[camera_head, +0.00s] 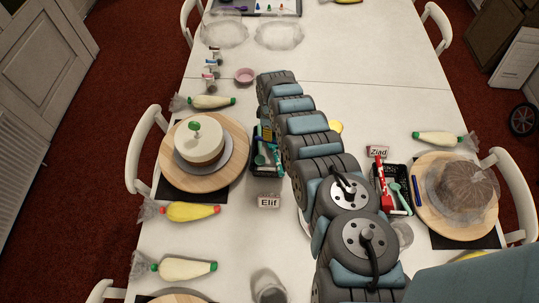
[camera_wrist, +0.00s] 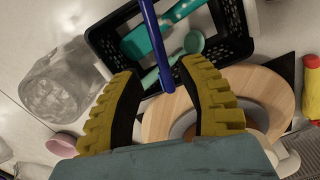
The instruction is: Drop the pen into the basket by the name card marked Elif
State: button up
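The name card marked Elif (camera_head: 268,202) stands in front of a black basket (camera_head: 257,172), left of my arm. The basket (camera_wrist: 236,22) also shows in the wrist view, with a teal spatula (camera_wrist: 180,10) and a pale green spoon (camera_wrist: 193,43) in it. A blue pen (camera_wrist: 154,32) crosses over this basket, its lower end past the near rim. My gripper (camera_wrist: 160,70) has its yellow fingers wide apart, with the pen's lower end between them. Whether a finger touches the pen, I cannot tell. In the head view my arm hides the gripper.
A round wooden board with a white cake (camera_head: 200,140) stands left of the basket. A second basket (camera_head: 402,208) stands by the Ziad card (camera_head: 378,151), with another blue pen (camera_head: 417,190) beside it. Piping bags lie around. A clear cup (camera_wrist: 62,80) stands near my gripper.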

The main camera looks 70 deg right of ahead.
jog(key=shift+r, duration=0.15)
jog(key=shift+w+d+r, duration=0.1)
jog(key=shift+r, duration=1.25)
notch_tip(320, 180, up, 9)
dwell(0.8)
